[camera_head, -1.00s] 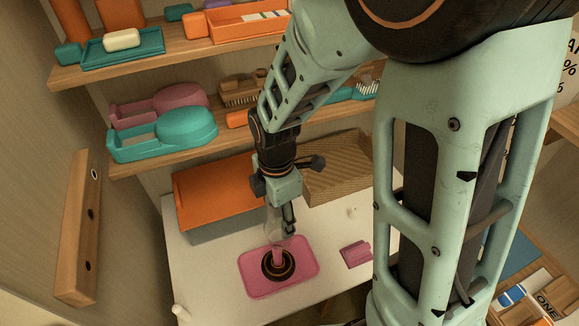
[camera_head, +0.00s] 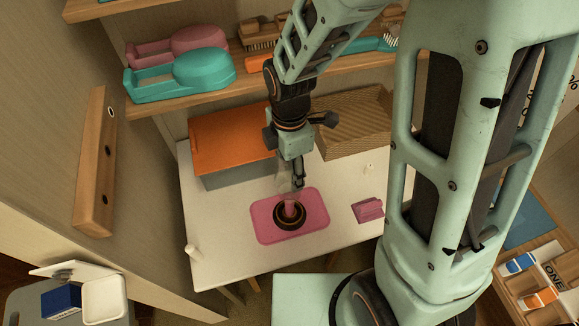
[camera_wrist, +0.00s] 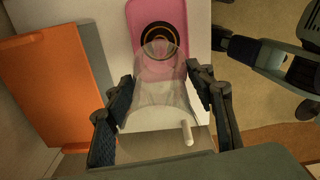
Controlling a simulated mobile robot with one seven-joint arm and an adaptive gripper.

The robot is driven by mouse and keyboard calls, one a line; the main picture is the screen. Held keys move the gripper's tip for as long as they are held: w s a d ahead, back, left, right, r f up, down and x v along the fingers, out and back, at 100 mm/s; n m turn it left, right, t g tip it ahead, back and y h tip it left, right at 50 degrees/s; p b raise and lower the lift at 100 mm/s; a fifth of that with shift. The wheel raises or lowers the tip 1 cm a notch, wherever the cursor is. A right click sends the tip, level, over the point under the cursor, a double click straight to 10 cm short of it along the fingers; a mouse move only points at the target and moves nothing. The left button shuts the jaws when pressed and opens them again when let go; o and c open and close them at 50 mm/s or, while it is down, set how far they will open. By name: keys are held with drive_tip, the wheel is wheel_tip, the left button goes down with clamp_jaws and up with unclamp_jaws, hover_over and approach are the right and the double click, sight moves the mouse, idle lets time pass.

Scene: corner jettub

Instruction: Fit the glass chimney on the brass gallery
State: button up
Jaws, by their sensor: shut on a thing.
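The clear glass chimney (camera_wrist: 160,88) is held between the two dark fingers of my gripper (camera_wrist: 166,80) in the wrist view. In the head view, my gripper (camera_head: 298,182) is above the pink tray (camera_head: 262,231), with the faint chimney (camera_head: 284,186) below it. A round dark base with brass-coloured rings (camera_head: 289,217) sits on the tray. In the wrist view, these rings (camera_wrist: 158,28) show beyond the chimney's far end, which overlaps them in the picture. I cannot tell whether the chimney touches the gallery.
An orange-lidded box (camera_head: 232,133) and a ribbed brown box (camera_head: 355,125) stand at the back of the white table (camera_head: 235,265). A pink block (camera_head: 368,209) lies right of the tray. A small white cylinder (camera_head: 192,252) stands near the left edge. Loaded shelves hang above.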

sight(289, 198)
drive_tip(key=shift+f+b, duration=5.05)
drive_tip(key=shift+f, duration=1.7)
drive_tip(key=shift+f, duration=0.3)
drive_tip(key=o, duration=1.3)
drive_tip(key=shift+c, duration=0.2)
drive_tip(key=shift+o, duration=0.2)
wheel_tip(289, 198, up, 12)
